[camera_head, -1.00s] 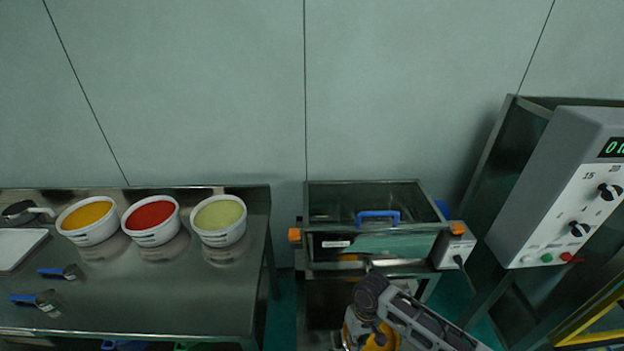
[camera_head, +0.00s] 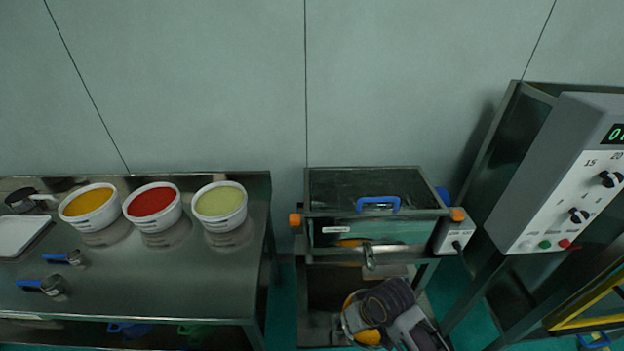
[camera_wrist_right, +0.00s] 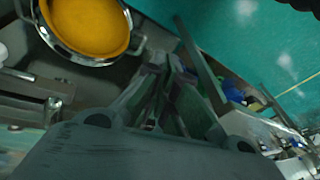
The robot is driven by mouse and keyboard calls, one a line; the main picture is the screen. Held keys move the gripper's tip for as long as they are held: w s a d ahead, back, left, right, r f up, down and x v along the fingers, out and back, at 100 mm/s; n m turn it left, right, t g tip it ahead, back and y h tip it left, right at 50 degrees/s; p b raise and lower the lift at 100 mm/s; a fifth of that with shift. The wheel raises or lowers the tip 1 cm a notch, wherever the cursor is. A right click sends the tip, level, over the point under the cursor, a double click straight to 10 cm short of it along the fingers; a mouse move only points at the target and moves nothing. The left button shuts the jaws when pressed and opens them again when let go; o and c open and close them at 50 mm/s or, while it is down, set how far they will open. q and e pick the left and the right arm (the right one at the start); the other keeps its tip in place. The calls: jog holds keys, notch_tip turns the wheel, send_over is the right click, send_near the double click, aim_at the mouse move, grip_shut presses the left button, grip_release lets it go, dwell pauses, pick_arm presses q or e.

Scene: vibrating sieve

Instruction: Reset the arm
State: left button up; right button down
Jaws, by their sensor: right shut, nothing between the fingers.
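My right arm (camera_head: 405,315) comes in from the bottom of the head view, in front of the sieve machine; its fingers cannot be made out there. In the right wrist view my right gripper (camera_wrist_right: 170,78) is shut and empty. A metal pot of yellow powder (camera_wrist_right: 92,25) stands beside the fingers, apart from them. In the head view this pot (camera_head: 366,336) is low in front of the machine, partly hidden by my wrist. The sieve machine (camera_head: 330,229) has a lid with a blue handle (camera_head: 378,203) and a metal spout (camera_head: 369,258). My left gripper is not in view.
A steel table (camera_head: 150,285) at left holds tubs of yellow (camera_head: 88,202), red (camera_head: 151,202) and pale green powder (camera_head: 220,201), plus blue-handled scoops (camera_head: 52,285). A control box (camera_head: 570,190) stands at right. Floor shows between table and machine.

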jog(key=shift+s+d+r+m+t+h, duration=0.55)
jog(key=shift+s+d+r, duration=0.65)
jog(key=shift+d, duration=1.85)
jog(key=shift+s+d+r+m+t+h, duration=0.25)
jog(key=shift+s+d+r+h, duration=0.75)
jog(key=shift+d, duration=2.05)
notch_tip(320, 180, down, 32)
jog(key=s+g, duration=0.1)
jog(key=s, duration=0.1)
jog(key=s+d+f, duration=0.2)
jog(key=s+f, duration=0.8)
jog(key=s, duration=0.1)
jog(key=s+d+f+g, duration=0.1)
jog(key=s+d+f, duration=0.1)
jog(key=s+f, duration=0.8)
jog(key=shift+s+f+g, duration=0.15)
jog(key=shift+s+g, duration=0.15)
jog(key=shift+s, duration=0.75)
jog(key=c, duration=2.2)
grip_release()
